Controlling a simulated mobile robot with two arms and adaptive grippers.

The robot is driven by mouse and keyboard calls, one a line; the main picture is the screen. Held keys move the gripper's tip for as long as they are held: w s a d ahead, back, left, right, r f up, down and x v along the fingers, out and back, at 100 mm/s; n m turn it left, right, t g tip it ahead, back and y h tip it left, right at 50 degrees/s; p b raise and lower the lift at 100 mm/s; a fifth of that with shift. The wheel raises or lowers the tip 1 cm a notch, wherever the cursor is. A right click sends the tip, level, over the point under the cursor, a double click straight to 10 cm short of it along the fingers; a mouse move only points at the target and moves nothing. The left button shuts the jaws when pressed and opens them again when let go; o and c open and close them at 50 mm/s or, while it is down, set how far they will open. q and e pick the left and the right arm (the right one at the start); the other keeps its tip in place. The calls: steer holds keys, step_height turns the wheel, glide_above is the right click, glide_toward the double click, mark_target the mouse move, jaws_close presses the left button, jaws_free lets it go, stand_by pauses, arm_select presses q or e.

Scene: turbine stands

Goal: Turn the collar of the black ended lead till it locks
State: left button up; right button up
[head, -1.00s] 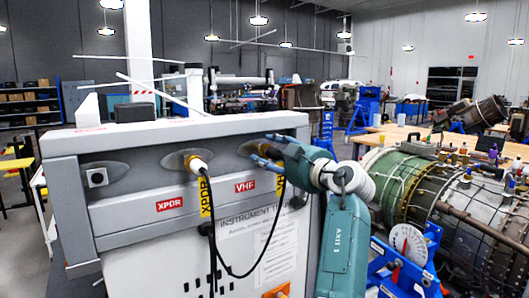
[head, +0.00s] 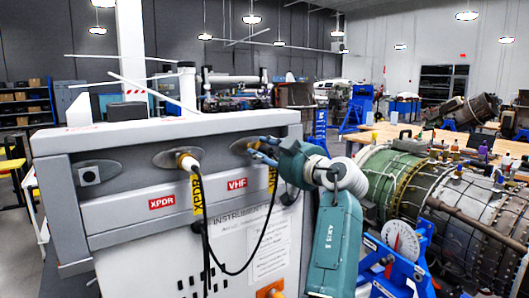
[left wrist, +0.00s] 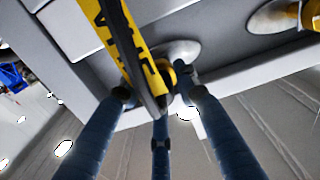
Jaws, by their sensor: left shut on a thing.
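My left gripper (head: 262,149) is at the right-hand socket plate (head: 241,146) of a grey cabinet, above the VHF label. Its blue fingers are closed around the end of a lead. In the left wrist view, three fingers (left wrist: 165,105) surround that end, with a bit of yellow showing between them. The lead's cable (left wrist: 125,45), black with a yellow tag, runs across in front and hides much of the collar. I cannot tell how the collar sits in the socket. My right gripper is not in view.
A second lead with a white and yellow end (head: 189,162) sits in the middle socket. A square port (head: 89,175) is at the left of the cabinet (head: 130,212). Cables hang in a loop down the front. A turbine engine (head: 420,190) on a blue stand is at the right.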

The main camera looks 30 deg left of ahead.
arm_select(q)
steer(key=shift+r+m, duration=0.1)
steer(key=shift+m, duration=0.8)
steer(key=m, duration=0.2)
steer(key=shift+r+m, duration=0.1)
steer(key=shift+m, duration=0.2)
steer(key=m+p, duration=0.1)
steer(key=m, duration=0.4)
steer(key=shift+m, duration=0.4)
steer(key=o, duration=1)
steer(key=shift+o, duration=0.8)
steer(key=shift+a, duration=0.15)
steer(key=shift+w, duration=0.1)
